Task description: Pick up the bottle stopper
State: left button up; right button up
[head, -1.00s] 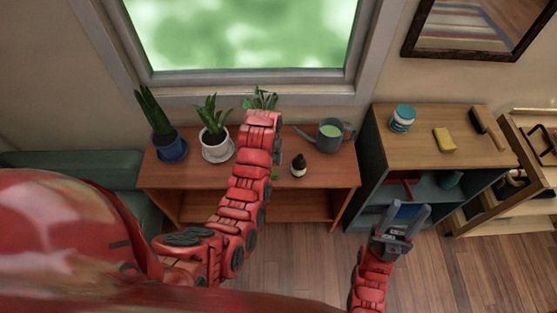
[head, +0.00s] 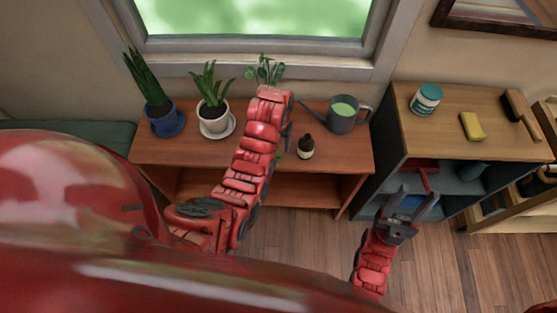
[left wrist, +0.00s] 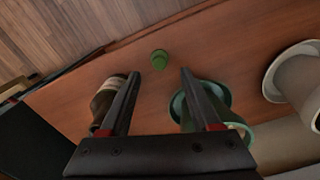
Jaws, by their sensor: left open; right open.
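A small green bottle stopper (left wrist: 159,60) lies on the wooden table, just beyond and between my left fingertips in the left wrist view. In the head view only a bit of green (head: 280,156) shows beside my left arm. My left gripper (left wrist: 160,74) is open and empty above the table; in the head view it is mostly hidden behind its own arm. A brown bottle with a pale label (head: 306,147) stands near the stopper; it also shows left of my fingers in the left wrist view (left wrist: 105,98). My right gripper (head: 406,192) is open and empty, in front of the blue shelf.
On the table (head: 345,160) stand a grey watering can (head: 342,121), a white pot (head: 213,114) and a blue pot (head: 165,122). A teal pot (left wrist: 183,108) is close to my left finger. A shelf unit (head: 436,130) holds a jar (head: 426,100) and yellow sponge (head: 472,126).

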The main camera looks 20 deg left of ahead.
aim_at(278, 153)
pick_arm(q)
jog(key=shift+f, duration=0.35)
jog(key=shift+f+p, duration=0.35)
jog(key=shift+p, duration=0.05)
notch_tip(278, 153, down, 3)
jog(key=shift+r+p, duration=0.1)
jog(key=shift+p, duration=0.6)
jog(key=shift+w+f, duration=0.1)
jog(key=shift+f, duration=0.8)
grip_shut()
